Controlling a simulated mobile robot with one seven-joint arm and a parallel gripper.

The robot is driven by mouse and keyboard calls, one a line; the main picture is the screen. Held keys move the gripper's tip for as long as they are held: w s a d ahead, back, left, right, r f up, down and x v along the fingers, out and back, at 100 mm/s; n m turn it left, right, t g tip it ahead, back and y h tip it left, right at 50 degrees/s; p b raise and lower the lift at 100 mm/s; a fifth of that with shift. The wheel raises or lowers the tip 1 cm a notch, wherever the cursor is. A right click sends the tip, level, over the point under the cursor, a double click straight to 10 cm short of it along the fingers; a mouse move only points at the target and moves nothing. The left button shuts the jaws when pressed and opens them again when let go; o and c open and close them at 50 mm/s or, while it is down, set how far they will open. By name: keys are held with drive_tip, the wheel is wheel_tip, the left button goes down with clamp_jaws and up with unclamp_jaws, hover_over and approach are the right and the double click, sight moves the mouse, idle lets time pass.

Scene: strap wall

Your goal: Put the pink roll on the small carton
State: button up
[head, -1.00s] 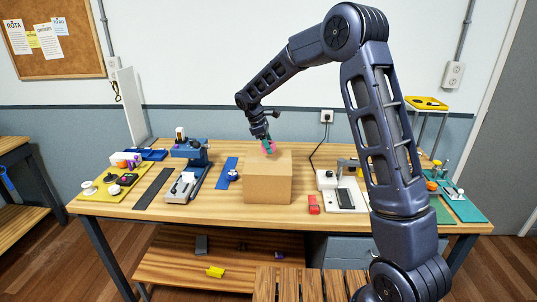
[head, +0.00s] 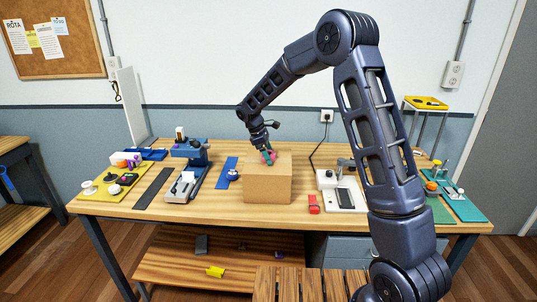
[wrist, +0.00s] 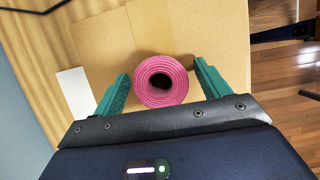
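The pink roll (wrist: 161,81) stands on end on top of the small carton (head: 267,187), its hollow end facing the wrist camera. My gripper (wrist: 161,82) is open around the roll. One teal finger is on each side of it, with a narrow gap showing at both sides. In the head view my gripper (head: 268,155) is just above the carton's top, and its fingers partly hide the roll.
The carton stands mid-bench (head: 330,205). A blue vise-like tool (head: 190,165) and a blue strip (head: 227,172) are left of it. A red block (head: 314,204) and a white device (head: 345,195) are right. A yellow mat (head: 112,186) lies at far left.

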drive_tip(key=v, duration=1.2)
drive_tip(key=s+d+r+m+y, duration=0.1)
drive_tip(key=s+d+r+m, duration=0.1)
drive_tip(key=d+r, duration=0.3)
drive_tip(key=s+d+r+m, duration=0.2)
drive_tip(key=d+r, duration=0.1)
drive_tip(key=d, duration=0.4)
drive_tip(key=s+d+r+m+t+y, duration=0.1)
drive_tip(key=s+d+r+m, duration=0.1)
drive_tip(key=s+d, duration=0.3)
drive_tip(key=s+d+r+m+y, duration=0.1)
drive_tip(key=s+d+r+m, duration=0.15)
drive_tip(key=d, duration=0.55)
drive_tip(key=s+d+f+m+t, duration=0.1)
drive_tip(key=s+d+f+m, duration=0.1)
drive_tip(key=s+d+m, duration=0.2)
drive_tip(key=s+d+f+m+t+y, duration=0.1)
drive_tip(key=s+d+m, duration=0.4)
drive_tip(key=s+d, duration=0.5)
drive_tip(key=s+f+t, duration=0.1)
drive_tip(key=s, duration=0.6)
drive_tip(key=shift+s+d+f+t, duration=0.2)
drive_tip(key=shift+s+f+t, duration=0.1)
